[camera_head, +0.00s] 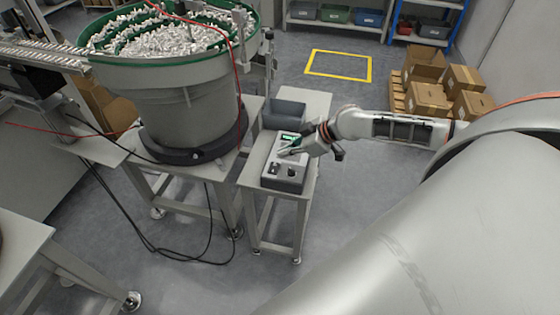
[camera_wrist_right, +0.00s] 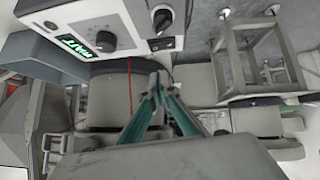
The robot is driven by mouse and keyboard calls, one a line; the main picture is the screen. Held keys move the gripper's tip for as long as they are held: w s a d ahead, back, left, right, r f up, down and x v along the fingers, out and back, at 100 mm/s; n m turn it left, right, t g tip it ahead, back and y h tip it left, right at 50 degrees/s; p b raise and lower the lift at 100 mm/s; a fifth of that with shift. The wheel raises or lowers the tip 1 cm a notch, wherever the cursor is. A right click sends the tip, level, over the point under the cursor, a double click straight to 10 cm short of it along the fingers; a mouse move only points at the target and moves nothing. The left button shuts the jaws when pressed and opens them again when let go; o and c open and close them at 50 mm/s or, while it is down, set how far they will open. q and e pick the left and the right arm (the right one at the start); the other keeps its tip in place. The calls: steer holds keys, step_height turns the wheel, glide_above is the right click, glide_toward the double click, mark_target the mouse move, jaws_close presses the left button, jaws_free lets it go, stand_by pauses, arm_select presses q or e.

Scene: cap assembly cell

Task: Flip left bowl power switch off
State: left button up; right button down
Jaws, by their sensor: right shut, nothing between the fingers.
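The left bowl's grey control box (camera_head: 284,184) sits on a small stand right of the bowl feeder (camera_head: 190,95). Its top panel has a lit green display (camera_head: 289,137), a dark switch (camera_head: 275,168) and a round black knob (camera_head: 292,172). The right wrist view shows the panel with its display (camera_wrist_right: 76,46), a dark switch (camera_wrist_right: 162,44) and knobs (camera_wrist_right: 163,20). Whether the switch is on or off is too small to tell. My left gripper is out of view.
A dark grey bin (camera_head: 284,114) stands behind the box on the same stand (camera_head: 308,188). The feeder, full of white parts, stands close on the left. Cables hang to the floor. Cardboard boxes (camera_head: 428,98) stand at the back right. The floor right of the stand is clear.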

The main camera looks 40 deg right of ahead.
mark_target(271, 168)
steer(key=f, duration=0.1)
steer(key=w+f, duration=0.1)
steer(key=f, duration=0.2)
steer(key=shift+w+a+f, duration=0.3)
steer(key=shift+a+f, duration=0.1)
steer(key=shift+d+f+b, duration=0.1)
steer(key=shift+f+b, duration=0.2)
steer(key=shift+f, duration=0.2)
steer(key=shift+w, duration=0.1)
steer(key=shift+d+f+b, duration=0.1)
steer(key=shift+f+b, duration=0.2)
steer(key=shift+b, duration=0.1)
steer(key=shift+s+a+r+p, duration=0.15)
steer(key=shift+s+a+p, duration=0.45)
steer(key=shift+p, duration=0.4)
steer(key=shift+w+r, duration=0.15)
